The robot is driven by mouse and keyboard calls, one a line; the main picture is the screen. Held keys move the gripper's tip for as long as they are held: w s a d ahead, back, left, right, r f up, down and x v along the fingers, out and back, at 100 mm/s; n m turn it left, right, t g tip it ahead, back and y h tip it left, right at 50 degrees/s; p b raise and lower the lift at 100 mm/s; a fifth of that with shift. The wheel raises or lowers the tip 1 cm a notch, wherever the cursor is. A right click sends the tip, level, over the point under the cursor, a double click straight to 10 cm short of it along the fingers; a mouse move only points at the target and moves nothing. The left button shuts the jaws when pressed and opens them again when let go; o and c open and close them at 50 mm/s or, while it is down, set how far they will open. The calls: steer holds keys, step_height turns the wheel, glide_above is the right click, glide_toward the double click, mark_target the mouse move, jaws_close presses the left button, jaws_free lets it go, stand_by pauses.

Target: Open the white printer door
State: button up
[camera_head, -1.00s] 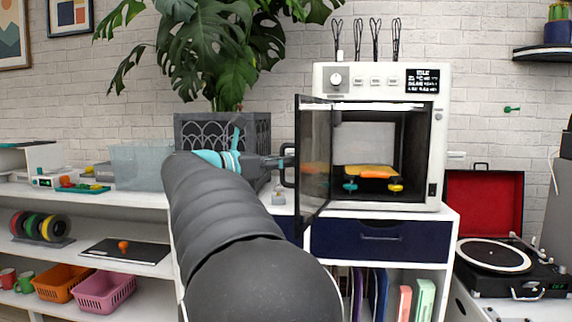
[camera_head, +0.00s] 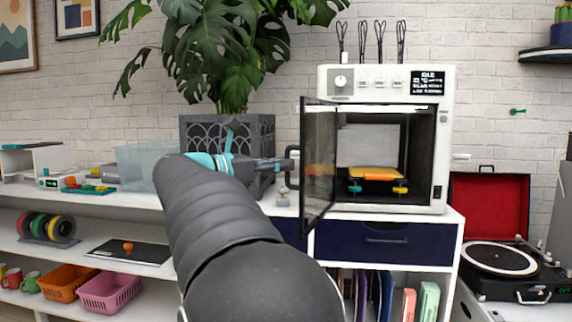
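The white printer (camera_head: 449,150) stands on a white cabinet, with knobs and a small display on its top panel. Its dark glass door (camera_head: 320,160) is swung wide open toward me, hinged at the printer's left side. Inside are an orange plate (camera_head: 375,173) and small teal and yellow parts. My gripper (camera_head: 285,163) is at the door's handle (camera_head: 293,165), left of the door. Its fingers are small and partly merged with the handle, so I cannot tell whether they are shut on it.
A dark planter crate (camera_head: 262,130) with a large plant stands behind my gripper. A clear bin (camera_head: 140,165) is on the left shelf. A navy drawer (camera_head: 385,243) is below the printer. A record player (camera_head: 500,262) is at the right.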

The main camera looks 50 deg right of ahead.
steer(key=v, duration=1)
steer(key=shift+r, duration=0.1)
